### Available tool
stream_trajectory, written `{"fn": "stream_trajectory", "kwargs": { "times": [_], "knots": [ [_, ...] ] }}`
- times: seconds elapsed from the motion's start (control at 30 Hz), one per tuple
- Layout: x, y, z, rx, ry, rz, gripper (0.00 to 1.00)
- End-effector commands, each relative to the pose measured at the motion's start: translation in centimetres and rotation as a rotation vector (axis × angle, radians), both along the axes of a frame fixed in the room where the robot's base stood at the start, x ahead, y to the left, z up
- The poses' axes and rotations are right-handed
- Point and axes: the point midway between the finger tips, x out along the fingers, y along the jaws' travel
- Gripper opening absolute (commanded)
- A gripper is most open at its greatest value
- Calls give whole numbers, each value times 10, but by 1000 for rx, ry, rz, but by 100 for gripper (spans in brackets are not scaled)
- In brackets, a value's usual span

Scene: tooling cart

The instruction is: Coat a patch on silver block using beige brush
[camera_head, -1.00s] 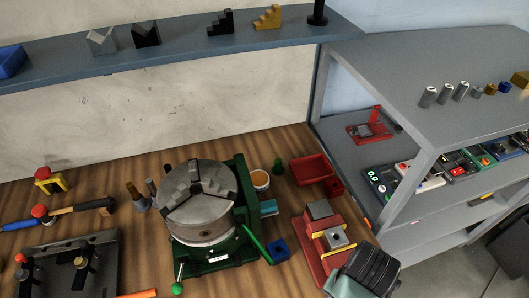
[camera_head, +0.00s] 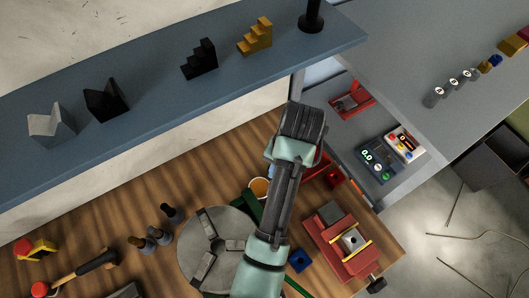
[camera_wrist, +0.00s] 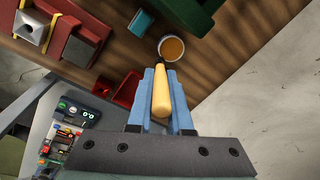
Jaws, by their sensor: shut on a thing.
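My gripper (camera_wrist: 160,76) has its blue fingers shut on the beige brush (camera_wrist: 160,95), seen in the wrist view. The handle lies between the fingers, and its thin dark end points toward a round cup of amber liquid (camera_wrist: 171,47). That cup also stands on the bench in the head view (camera_head: 260,188). In the head view my arm hides most of the gripper and the brush. A silver-grey block with a hole (camera_head: 351,240) sits in a red vise (camera_head: 330,258), also seen in the wrist view (camera_wrist: 32,28). A silver V-shaped block (camera_head: 50,127) stands on the shelf.
A round chuck (camera_head: 196,262) stands on the wooden bench, partly behind my arm. A red bin (camera_wrist: 125,90) is near the cup. The blue-grey shelf (camera_head: 150,112) runs above the bench. A grey cart with meters (camera_head: 378,160) stands at right.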

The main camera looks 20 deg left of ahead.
Motion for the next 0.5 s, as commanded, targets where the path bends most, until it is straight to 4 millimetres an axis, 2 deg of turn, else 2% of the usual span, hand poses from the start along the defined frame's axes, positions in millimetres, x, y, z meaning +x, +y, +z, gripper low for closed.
{"fn": "stream_trajectory", "kwargs": {
  "times": [0.03,0.2,0.27,0.3,0.4,0.5],
  "knots": [
    [5,7,26,12,-4,-8,0],
    [14,27,56,50,-15,-29,0],
    [17,33,61,66,-17,-36,0],
    [19,37,59,82,-21,-40,0],
    [20,41,18,114,-27,-47,0],
    [22,41,-13,135,-37,-48,0]
  ]
}}
